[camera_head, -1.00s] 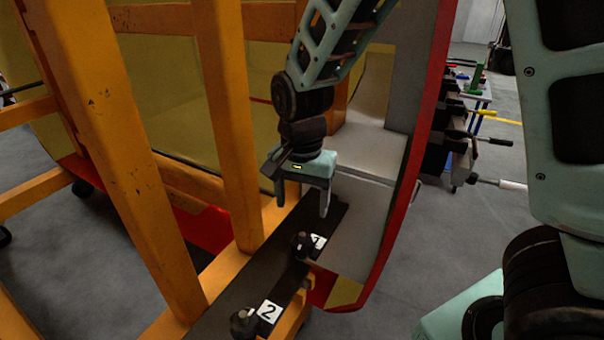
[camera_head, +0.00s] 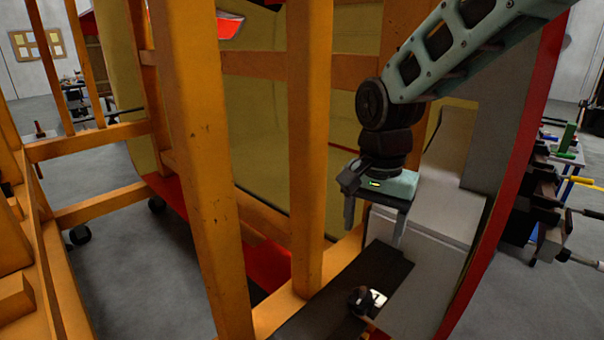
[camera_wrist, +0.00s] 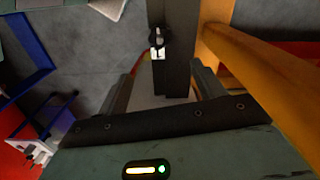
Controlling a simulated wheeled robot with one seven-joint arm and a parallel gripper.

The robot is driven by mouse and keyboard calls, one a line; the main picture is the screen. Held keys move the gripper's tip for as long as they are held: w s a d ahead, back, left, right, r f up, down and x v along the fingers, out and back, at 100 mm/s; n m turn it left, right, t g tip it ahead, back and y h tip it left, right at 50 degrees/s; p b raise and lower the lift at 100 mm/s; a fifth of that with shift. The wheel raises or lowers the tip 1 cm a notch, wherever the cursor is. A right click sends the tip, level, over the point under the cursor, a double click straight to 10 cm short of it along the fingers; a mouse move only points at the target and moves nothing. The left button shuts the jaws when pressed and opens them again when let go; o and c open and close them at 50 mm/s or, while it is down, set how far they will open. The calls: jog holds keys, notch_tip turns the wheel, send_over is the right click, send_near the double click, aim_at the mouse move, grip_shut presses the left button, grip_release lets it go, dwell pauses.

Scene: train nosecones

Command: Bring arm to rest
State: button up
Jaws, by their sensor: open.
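My gripper (camera_head: 374,226) hangs fingers-down above the dark shelf strip (camera_head: 375,275) beside the orange frame. Its two fingers are apart with nothing between them. A dark knob (camera_head: 361,299) with a white number label (camera_head: 378,298) sits on the strip, below the gripper and apart from it. In the wrist view the knob (camera_wrist: 157,36) and label (camera_wrist: 158,54) lie beyond the open fingers (camera_wrist: 160,85). My arm is bent, coming down from the upper right.
Orange posts (camera_head: 305,150) of the frame stand left of the gripper. A red-edged nosecone panel (camera_head: 510,170) stands to its right. A tool rack (camera_head: 545,200) is further right. Grey floor (camera_head: 120,240) is open at the left.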

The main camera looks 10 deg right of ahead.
jog(key=s+a+f+n+b, duration=0.2)
jog(key=s+a+f+n, duration=0.1)
jog(key=s+n, duration=0.5)
jog(key=s+a+f+n+b, duration=0.2)
jog(key=s+a+f+n, duration=0.1)
jog(key=s+n, duration=0.5)
jog(key=s+f, duration=0.1)
jog(key=s, duration=0.2)
jog(key=shift+s+a+f+y+b, duration=0.2)
jog(key=shift+s+a+y+b, duration=0.05)
jog(key=shift+a+y+b, duration=0.05)
dwell(0.5)
